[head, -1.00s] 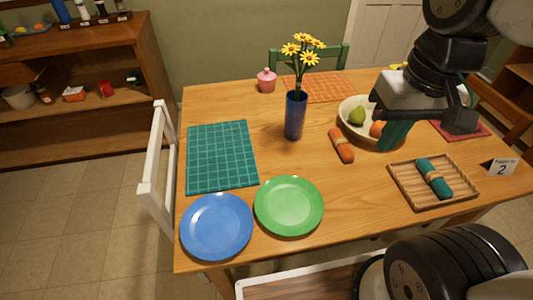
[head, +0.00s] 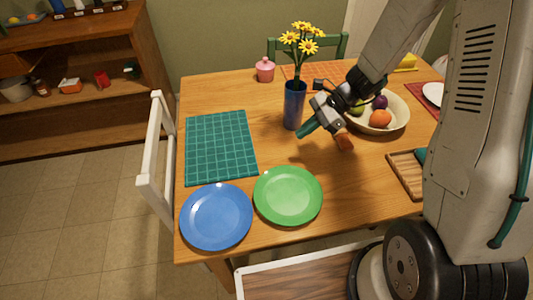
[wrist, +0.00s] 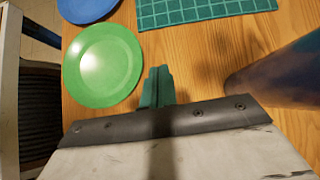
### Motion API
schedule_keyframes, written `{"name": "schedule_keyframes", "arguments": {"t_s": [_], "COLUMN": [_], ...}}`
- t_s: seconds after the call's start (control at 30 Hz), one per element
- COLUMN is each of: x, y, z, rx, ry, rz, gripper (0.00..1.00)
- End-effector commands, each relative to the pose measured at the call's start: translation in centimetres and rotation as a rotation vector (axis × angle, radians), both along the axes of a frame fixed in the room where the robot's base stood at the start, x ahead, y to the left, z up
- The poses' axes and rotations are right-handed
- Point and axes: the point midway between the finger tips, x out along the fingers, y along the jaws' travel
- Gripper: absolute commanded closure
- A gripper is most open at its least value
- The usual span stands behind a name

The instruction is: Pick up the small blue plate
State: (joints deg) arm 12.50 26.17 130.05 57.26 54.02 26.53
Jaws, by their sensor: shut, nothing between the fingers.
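The blue plate (head: 216,216) lies flat at the near left corner of the table in the head view. In the wrist view part of the blue plate (wrist: 88,8) shows at the top edge, cut off by the frame. My gripper (head: 304,133) is above the table beside the vase, to the upper right of the blue plate and apart from it. Its green fingers (wrist: 157,85) are shut with nothing between them.
A green plate (head: 288,196) lies right next to the blue plate. A green placemat (head: 221,147) is behind them. A blue vase (head: 293,106) with yellow flowers stands close to my gripper. A fruit bowl (head: 398,122) and wooden tray (head: 403,173) are to the right.

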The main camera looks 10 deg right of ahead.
Motion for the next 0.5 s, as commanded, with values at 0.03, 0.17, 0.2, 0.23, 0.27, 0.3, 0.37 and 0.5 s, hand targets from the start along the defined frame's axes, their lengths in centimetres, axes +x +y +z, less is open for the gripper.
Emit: {"name": "schedule_keyframes", "arguments": {"t_s": [0.03, 0.17, 0.2, 0.23, 0.27, 0.3, 0.37, 0.5], "x": [0.2, 0.4, 0.4, 0.4, 0.4, 0.4, 0.3, 0.3], "y": [-0.1, 0.2, 0.4, 0.7, 1.0, 1.4, 2.3, 4.5], "z": [-0.7, -1.6, -1.9, -2.2, -2.4, -2.9, -3.7, -5.9], "rx": [0.005, 0.011, 0.012, 0.012, 0.011, 0.010, 0.011, 0.011], "ry": [0.016, 0.033, 0.034, 0.034, 0.034, 0.035, 0.035, 0.036], "rz": [-0.022, -0.046, -0.047, -0.047, -0.045, -0.046, -0.042, -0.043], "gripper": [1.00, 1.00, 1.00, 1.00, 1.00, 1.00, 1.00, 1.00]}}
